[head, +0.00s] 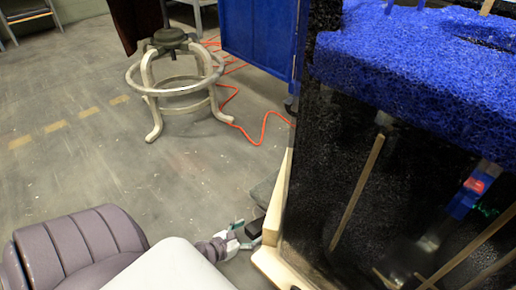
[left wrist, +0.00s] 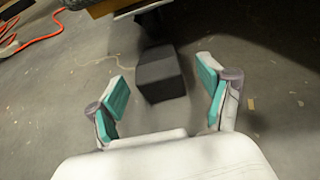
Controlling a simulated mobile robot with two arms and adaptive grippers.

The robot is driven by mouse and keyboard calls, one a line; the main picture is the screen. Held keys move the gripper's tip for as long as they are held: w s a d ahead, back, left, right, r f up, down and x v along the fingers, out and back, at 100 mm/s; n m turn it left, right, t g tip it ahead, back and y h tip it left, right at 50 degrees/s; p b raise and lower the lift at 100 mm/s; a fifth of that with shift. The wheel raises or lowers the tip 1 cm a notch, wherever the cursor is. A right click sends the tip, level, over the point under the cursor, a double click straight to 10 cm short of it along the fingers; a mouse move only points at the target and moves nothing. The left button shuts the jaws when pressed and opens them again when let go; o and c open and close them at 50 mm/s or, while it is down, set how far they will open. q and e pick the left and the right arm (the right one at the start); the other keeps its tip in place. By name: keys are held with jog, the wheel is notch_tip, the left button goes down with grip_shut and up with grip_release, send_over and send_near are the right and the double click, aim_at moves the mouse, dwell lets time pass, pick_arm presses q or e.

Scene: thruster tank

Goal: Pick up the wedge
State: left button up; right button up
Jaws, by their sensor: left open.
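A dark grey block, which looks like the wedge (left wrist: 162,78), lies on the concrete floor in the left wrist view. In the head view a small dark piece of it (head: 254,229) shows beside the tank's wooden base. My left gripper (head: 240,238) is low near the floor at that base. In the left wrist view my left gripper (left wrist: 165,88) is open, with its teal finger pads on either side of the block and apart from it. Part of the block's far end is in shadow. My right gripper is not in view.
The tank (head: 375,190) with blue mesh on top stands on a wooden base (head: 272,262) right of the gripper. A stool base (head: 175,88), a blue cabinet (head: 258,38) and an orange cable (head: 262,132) are farther back.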

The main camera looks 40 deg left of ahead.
aim_at(257, 225)
pick_arm(q)
jog(key=b+x, duration=0.2)
jog(key=x, duration=0.2)
jog(key=shift+w+f, duration=0.1)
jog(key=shift+w, duration=0.1)
jog(key=c, duration=1.3)
jog(key=shift+c, duration=0.2)
